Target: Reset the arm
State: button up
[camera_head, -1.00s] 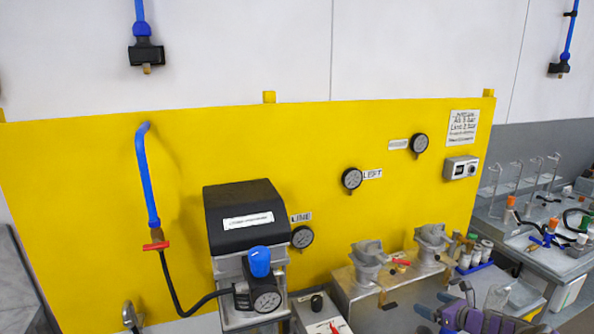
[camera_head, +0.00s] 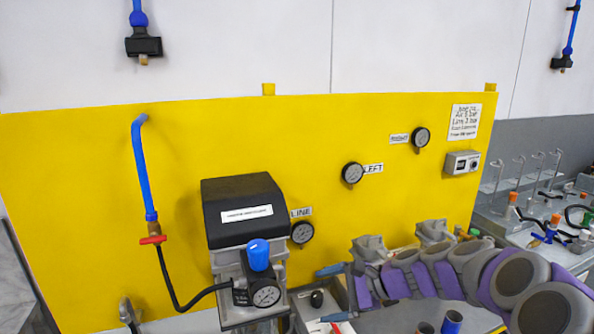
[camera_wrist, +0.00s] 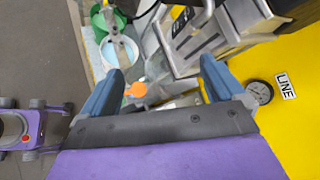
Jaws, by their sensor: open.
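My purple and grey arm reaches in from the lower right in the head view, in front of the bench and below the LEFT gauge. My gripper (camera_head: 336,293) points left, its two blue-grey fingers apart and nothing between them. In the wrist view my gripper (camera_wrist: 162,75) also shows open, with clear space between the fingertips. The grey box with a black lid (camera_head: 243,215) and its blue-knobbed regulator (camera_head: 260,272) stand left of the gripper, apart from it.
A yellow panel (camera_head: 90,200) carries the LINE gauge (camera_head: 302,233), the LEFT gauge (camera_head: 352,173) and another gauge (camera_head: 420,137). A blue pipe with a red-handled valve (camera_head: 153,240) hangs at left. A green and white container (camera_wrist: 117,50) shows in the wrist view.

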jog(key=s+a+f+n+g+h+b, duration=0.15)
jog(key=s+n, duration=0.25)
jog(key=s, duration=0.5)
jog(key=s+a+n+g+h, duration=0.3)
jog(key=s+n, duration=0.1)
jog(key=s, duration=0.6)
jog(key=s+d+f+n+h, duration=0.2)
jog(key=s+d, duration=0.3)
jog(key=s, duration=0.4)
jog(key=s+d+f+n+h+b, duration=0.1)
jog(key=s+d+f+n+h, duration=0.2)
jog(key=s+d, duration=0.3)
jog(key=s+g+h, duration=0.1)
jog(key=s, duration=0.3)
jog(key=shift+s+n, duration=0.3)
jog(key=shift+n, duration=0.1)
jog(key=shift+h, duration=0.25)
